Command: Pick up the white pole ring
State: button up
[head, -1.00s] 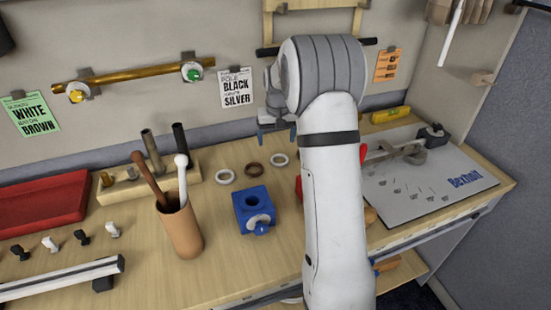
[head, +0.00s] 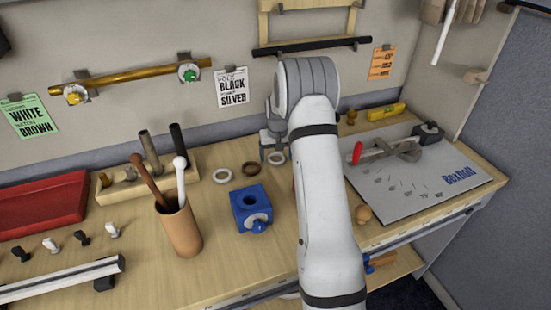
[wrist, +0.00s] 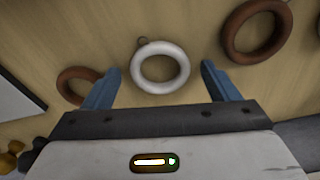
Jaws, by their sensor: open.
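A white ring (head: 276,158) lies flat on the wooden table below my gripper (head: 275,146) in the head view. In the wrist view the white ring (wrist: 160,50) sits between the two blue fingertips of my gripper (wrist: 160,78), with a gap on each side. My gripper is open and empty. How far the fingers are above the table is hard to tell. A second white ring (head: 222,176) lies farther left in the head view, past a brown ring (head: 252,169).
A brown ring (wrist: 258,32) lies to the right in the wrist view, and another brown ring (wrist: 80,84) is close by the left finger. A blue block (head: 251,207), a cup of sticks (head: 181,230) and a grey board (head: 430,180) stand around on the table.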

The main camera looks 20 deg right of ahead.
jog(key=shift+c, duration=0.4)
jog(key=c, duration=1)
